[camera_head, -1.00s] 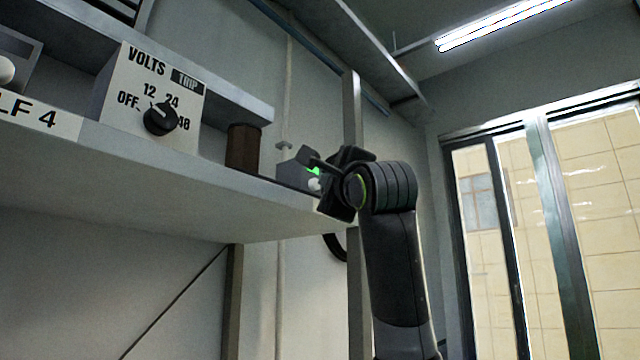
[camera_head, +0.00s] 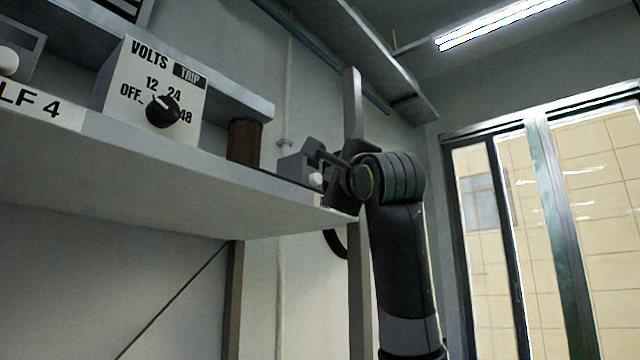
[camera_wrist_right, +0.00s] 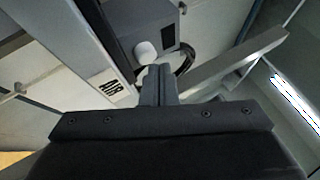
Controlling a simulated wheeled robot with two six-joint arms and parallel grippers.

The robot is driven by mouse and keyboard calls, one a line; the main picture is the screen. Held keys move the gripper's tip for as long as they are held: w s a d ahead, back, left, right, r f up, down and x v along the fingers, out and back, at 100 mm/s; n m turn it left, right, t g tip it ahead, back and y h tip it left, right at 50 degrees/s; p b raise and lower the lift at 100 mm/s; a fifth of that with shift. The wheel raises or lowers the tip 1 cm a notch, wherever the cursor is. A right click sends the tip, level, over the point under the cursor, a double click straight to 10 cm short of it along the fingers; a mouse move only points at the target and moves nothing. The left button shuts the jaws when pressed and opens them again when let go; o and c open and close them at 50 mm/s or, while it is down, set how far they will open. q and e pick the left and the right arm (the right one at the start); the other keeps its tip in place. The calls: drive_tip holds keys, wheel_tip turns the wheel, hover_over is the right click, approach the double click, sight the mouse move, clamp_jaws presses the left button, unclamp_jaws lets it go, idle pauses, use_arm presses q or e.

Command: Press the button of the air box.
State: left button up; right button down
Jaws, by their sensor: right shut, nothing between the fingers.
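The air box is a small grey box (camera_head: 291,168) at the right end of the shelf, with a round white button (camera_head: 316,180) on its front. In the right wrist view the box (camera_wrist_right: 150,20) shows its white button (camera_wrist_right: 146,50) and a dark window (camera_wrist_right: 168,36). A label reading AIR (camera_wrist_right: 108,88) is on the shelf edge. My right gripper (camera_head: 313,152) is in front of the box and hides part of it. In the wrist view its closed fingertips (camera_wrist_right: 160,72) are just beside the button; I cannot tell whether they touch it. My left gripper is not in view.
The shelf (camera_head: 200,185) also carries a brown cylinder (camera_head: 244,141) and a VOLTS box (camera_head: 140,95) with a black knob, left of the air box. An upright post (camera_head: 352,110) stands behind my right arm. Windows (camera_head: 540,210) are at the right.

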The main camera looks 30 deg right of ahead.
drive_tip(key=shift+s, duration=0.15)
drive_tip(key=shift+d, duration=0.1)
drive_tip(key=s+d+b, duration=0.2)
drive_tip(key=s+b, duration=0.1)
drive_tip(key=s, duration=0.2)
drive_tip(key=shift+s+d+b, duration=0.15)
drive_tip(key=shift+s+b, duration=0.15)
idle(0.6)
